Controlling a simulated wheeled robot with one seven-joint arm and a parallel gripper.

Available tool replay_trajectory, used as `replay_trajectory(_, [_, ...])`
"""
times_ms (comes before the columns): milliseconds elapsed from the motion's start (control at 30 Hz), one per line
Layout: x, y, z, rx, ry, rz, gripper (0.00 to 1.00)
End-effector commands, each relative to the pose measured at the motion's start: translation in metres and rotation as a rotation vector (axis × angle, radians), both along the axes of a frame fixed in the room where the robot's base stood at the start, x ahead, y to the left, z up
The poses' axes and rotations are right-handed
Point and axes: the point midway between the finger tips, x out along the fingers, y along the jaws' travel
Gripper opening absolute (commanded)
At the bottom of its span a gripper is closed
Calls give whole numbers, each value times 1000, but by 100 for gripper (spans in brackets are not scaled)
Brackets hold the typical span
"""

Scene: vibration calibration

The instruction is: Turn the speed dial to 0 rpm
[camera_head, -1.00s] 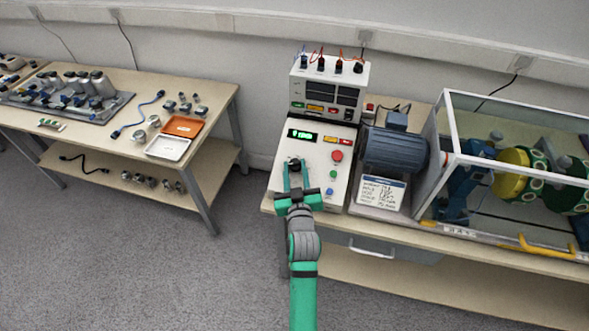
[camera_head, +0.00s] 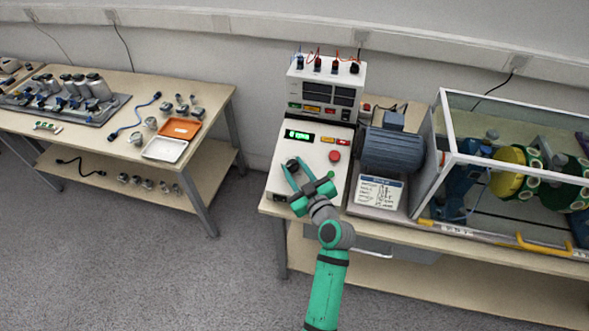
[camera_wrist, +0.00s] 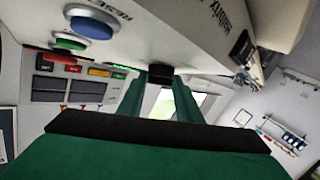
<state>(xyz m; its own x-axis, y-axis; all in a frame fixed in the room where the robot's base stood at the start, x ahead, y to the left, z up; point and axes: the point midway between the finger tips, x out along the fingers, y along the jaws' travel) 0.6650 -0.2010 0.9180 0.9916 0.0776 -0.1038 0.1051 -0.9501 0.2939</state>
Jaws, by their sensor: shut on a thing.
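The speed dial (camera_head: 292,164) is a small black knob on the sloping white control panel (camera_head: 277,182). My green gripper (camera_head: 296,170) is shut on the dial, reaching it from the lower right, with a finger on either side. In the wrist view the fingertips (camera_wrist: 160,75) close around the dark dial (camera_wrist: 160,69). The green digital display (camera_head: 298,136) above the dial seems to read 0 rpm, though its digits are small. My fingers hide part of the dial, and I cannot see its pointer.
A red button (camera_head: 335,156) sits right of the dial. A blue button (camera_wrist: 91,25) and a green button (camera_wrist: 70,41) show near my gripper in the wrist view. A motor (camera_head: 392,150) and a glass-walled enclosure (camera_head: 438,128) stand to the right.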

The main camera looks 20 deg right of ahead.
Motion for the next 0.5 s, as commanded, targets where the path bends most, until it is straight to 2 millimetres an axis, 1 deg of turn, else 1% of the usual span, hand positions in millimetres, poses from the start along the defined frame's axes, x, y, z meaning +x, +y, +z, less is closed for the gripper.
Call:
replay_trajectory(33, [-1,-3,-1,-5,4,5,9])
replay_trajectory(500, [-1,-3,-2,-16,15,38,9])
